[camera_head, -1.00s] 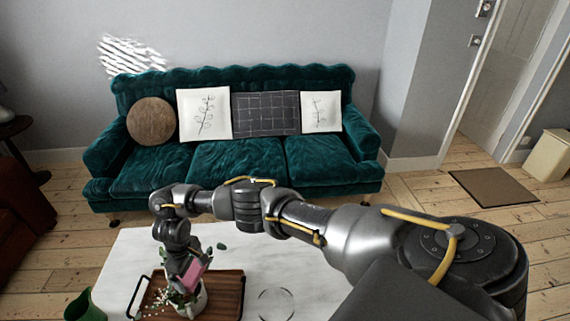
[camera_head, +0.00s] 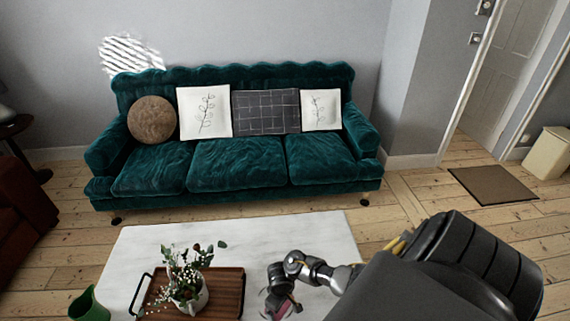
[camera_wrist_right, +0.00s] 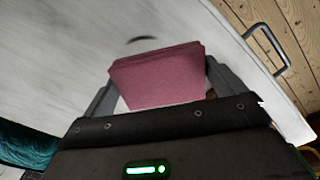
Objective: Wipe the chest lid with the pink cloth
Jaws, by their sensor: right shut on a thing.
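The pink cloth (camera_wrist_right: 158,76) is folded and held between the fingers of my right gripper (camera_wrist_right: 160,88), which is shut on it. In the head view my right gripper (camera_head: 279,304) is low over the near part of the white chest lid (camera_head: 300,238), with a bit of pink showing at its tip. The lid also fills much of the right wrist view (camera_wrist_right: 50,75). A dark curved mark (camera_wrist_right: 140,39) shows on it just beyond the cloth. I cannot tell whether the cloth touches the lid. My left gripper is not in view.
A wooden tray (camera_head: 228,290) with a white flower pot (camera_head: 190,300) stands on the lid, left of my right gripper. A green vessel (camera_head: 87,304) is at the lower left. A green sofa (camera_head: 235,165) stands behind.

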